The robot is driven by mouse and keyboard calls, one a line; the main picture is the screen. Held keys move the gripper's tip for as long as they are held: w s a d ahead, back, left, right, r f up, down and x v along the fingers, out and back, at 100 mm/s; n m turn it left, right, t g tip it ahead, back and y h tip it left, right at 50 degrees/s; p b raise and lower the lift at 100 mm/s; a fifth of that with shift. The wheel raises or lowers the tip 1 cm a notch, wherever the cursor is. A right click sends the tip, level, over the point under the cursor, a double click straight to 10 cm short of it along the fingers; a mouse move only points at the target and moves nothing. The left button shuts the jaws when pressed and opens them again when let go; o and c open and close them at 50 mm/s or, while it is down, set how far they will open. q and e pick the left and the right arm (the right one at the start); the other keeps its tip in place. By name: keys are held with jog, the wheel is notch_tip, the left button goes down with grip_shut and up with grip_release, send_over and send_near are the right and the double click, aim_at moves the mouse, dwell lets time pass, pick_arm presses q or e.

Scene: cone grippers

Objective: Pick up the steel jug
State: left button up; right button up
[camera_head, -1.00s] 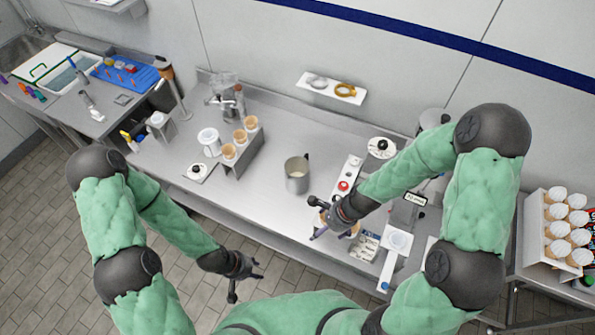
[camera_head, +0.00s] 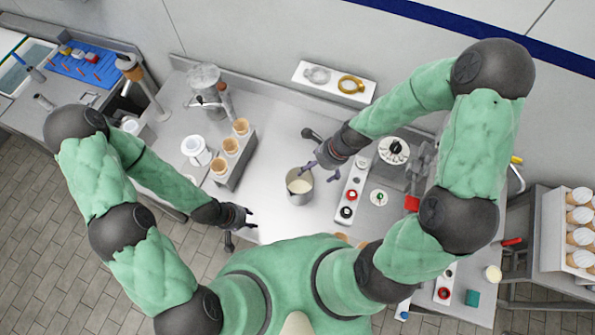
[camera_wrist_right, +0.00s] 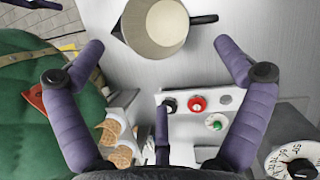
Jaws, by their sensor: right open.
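The steel jug (camera_head: 299,188) stands upright on the steel counter, open at the top with pale contents. It also shows at the top of the right wrist view (camera_wrist_right: 155,28), its dark handle (camera_wrist_right: 203,19) pointing right. My right gripper (camera_head: 312,155) is just behind and to the right of the jug in the head view. In the wrist view its fingers (camera_wrist_right: 160,52) are spread wide and empty, with the jug beyond the fingertips. My left gripper (camera_head: 243,224) is open and empty near the counter's front edge, left of the jug.
A cone holder (camera_head: 234,165) and a white container (camera_head: 196,150) stand left of the jug. A panel with round knobs (camera_head: 350,195) lies close on the right. A wall shelf (camera_head: 333,82) is behind. The counter between the jug and cone holder is clear.

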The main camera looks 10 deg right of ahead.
aim_at(310, 175)
pick_arm(q)
jog(key=shift+s+f+b, duration=0.55)
jog(key=shift+s, duration=0.05)
jog(key=shift+w+f+b, duration=0.2)
jog(key=shift+f+b, duration=0.2)
jog(key=shift+f, duration=0.05)
jog(key=shift+w, duration=0.15)
notch_tip(310, 175, down, 2)
jog(key=shift+f+b, duration=0.2)
jog(key=shift+b, duration=1)
pick_arm(e)
jog(key=s+x, duration=0.1)
jog(key=x, duration=0.9)
jog(key=shift+w, duration=0.3)
pick_arm(q)
jog(key=shift+r, duration=0.1)
pick_arm(e)
jog(key=shift+c, duration=0.3)
jog(key=c, duration=1.4)
